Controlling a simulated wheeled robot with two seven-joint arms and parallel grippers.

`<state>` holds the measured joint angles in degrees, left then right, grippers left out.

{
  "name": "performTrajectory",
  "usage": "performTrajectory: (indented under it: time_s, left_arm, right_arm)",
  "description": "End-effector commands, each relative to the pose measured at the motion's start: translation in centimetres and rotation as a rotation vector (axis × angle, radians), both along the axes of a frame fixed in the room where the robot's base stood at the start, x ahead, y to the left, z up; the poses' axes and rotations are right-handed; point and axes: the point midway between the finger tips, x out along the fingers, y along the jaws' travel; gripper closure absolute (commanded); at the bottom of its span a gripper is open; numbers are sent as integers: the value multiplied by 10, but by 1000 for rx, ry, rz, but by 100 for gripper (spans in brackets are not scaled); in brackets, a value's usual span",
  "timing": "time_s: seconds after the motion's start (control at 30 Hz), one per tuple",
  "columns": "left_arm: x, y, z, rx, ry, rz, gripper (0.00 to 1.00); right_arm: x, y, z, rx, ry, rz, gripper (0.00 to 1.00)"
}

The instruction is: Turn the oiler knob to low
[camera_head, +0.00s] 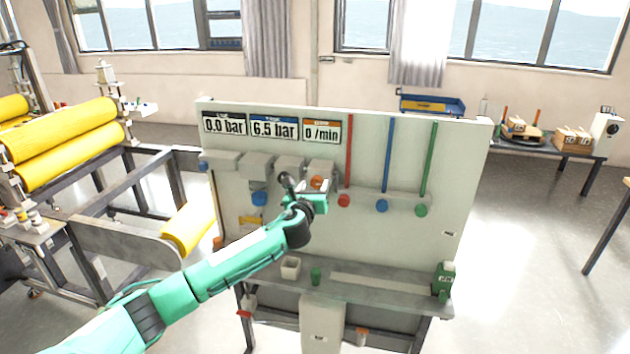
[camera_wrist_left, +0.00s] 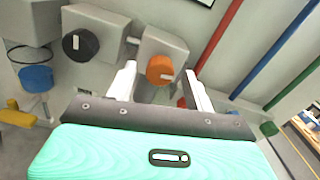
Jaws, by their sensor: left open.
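The orange oiler knob (camera_head: 317,183) is on the front of the rightmost grey block on the white panel, under the "0 /min" display (camera_head: 321,130). In the left wrist view the orange knob (camera_wrist_left: 160,70) shows a pale pointer mark to its right side. My left gripper (camera_head: 303,184) is in front of that block; its two white fingers (camera_wrist_left: 160,88) are apart, one on each side below the knob, with nothing between them. I cannot tell whether a finger touches the knob. My right gripper does not show.
A black knob (camera_wrist_left: 80,44) on the neighbouring block and a blue knob (camera_wrist_left: 36,78) are to the left. Red, blue and green pipes (camera_head: 428,160) run down the panel on the right. A shelf (camera_head: 380,285) with small containers is below.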

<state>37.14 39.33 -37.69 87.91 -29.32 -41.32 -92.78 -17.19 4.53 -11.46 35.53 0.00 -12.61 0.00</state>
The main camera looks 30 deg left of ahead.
Motion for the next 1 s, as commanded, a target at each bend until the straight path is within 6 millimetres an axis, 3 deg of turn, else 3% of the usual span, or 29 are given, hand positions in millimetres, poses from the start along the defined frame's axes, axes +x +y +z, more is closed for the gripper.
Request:
performTrajectory:
  time_s: [0.2,0.57,0.8,1.0]
  left_arm:
    - [16,3,1,1,0,-1,47]
    - [18,4,-1,0,1,-1,47]
    - [18,4,-1,0,1,-1,92]
    - [18,4,-1,-10,-2,-1,92]
  right_arm:
    - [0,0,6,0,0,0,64]
    - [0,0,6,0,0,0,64]
    - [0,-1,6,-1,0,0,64]
    - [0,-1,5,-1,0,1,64]
